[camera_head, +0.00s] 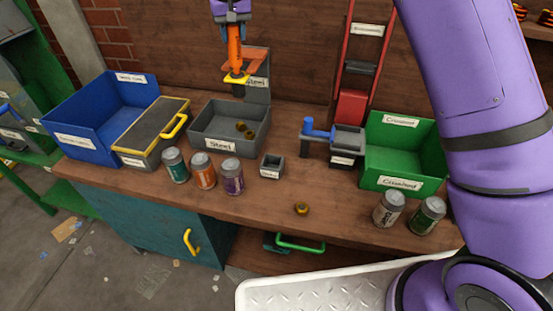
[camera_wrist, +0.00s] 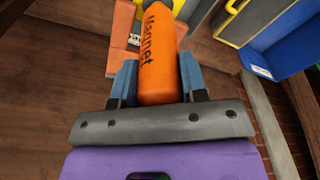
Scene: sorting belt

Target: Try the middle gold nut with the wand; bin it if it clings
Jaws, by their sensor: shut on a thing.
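My gripper (camera_head: 232,18) is shut on the orange magnet wand (camera_head: 234,45), which hangs roughly upright above the grey Steel bin. The wand's yellow lower end (camera_head: 236,78) is well above the bin; I cannot tell whether anything clings to it. In the wrist view the blue fingers grip the wand (camera_wrist: 160,60), marked "Magnet". A gold nut (camera_head: 302,208) lies on the bench near the front edge. Two more gold nuts (camera_head: 240,125) (camera_head: 248,134) lie inside the Steel bin (camera_head: 220,144). I cannot tell which nut was the middle one.
An orange bracket (camera_head: 258,58) stands behind the wand. A blue bin (camera_head: 75,118) and yellow-edged grey case (camera_head: 150,132) are left. Several cans (camera_head: 204,172) and a small grey box (camera_head: 271,166) stand in front. A can crusher (camera_head: 345,140) and green Crushed bin (camera_head: 385,180) are right.

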